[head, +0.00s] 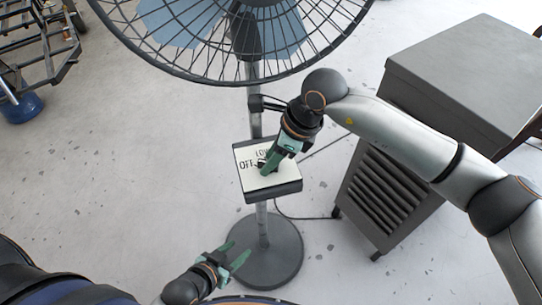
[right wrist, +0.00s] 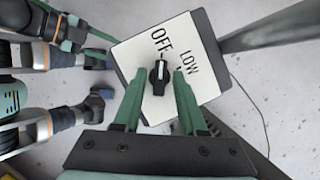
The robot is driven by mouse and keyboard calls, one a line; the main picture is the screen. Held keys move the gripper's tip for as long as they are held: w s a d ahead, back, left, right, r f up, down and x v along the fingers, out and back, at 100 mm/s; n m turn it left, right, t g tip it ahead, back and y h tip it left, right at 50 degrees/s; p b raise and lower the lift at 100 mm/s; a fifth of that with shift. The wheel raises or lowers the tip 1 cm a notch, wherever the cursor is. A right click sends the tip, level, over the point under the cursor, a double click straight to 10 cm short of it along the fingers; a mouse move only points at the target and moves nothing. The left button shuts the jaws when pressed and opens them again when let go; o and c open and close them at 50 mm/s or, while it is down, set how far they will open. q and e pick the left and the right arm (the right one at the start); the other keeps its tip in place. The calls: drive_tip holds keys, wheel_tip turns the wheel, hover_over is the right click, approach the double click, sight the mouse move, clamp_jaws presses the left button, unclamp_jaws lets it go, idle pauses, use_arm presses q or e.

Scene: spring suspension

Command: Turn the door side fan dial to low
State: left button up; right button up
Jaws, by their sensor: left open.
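The fan dial is a black knob (right wrist: 158,77) on a white control panel (right wrist: 205,82) printed OFF and LOW. The panel (head: 246,180) sits on the fan's pole in the head view. The knob's white mark points up toward the OFF print. My right gripper (right wrist: 158,75) is open, with one green finger on each side of the knob and visible gaps between. In the head view my right gripper (head: 267,170) hides most of the dial. My left gripper (head: 238,251) is open and empty, low in front of the fan base.
The caged fan head (head: 245,72) is above the panel, and its round base (head: 268,262) is on the floor below. A grey louvred cabinet (head: 470,75) stands to the right. A metal frame (head: 40,55) and blue bucket (head: 22,107) are at upper left. Floor at left is clear.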

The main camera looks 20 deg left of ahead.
clamp_jaws()
idle(0.5)
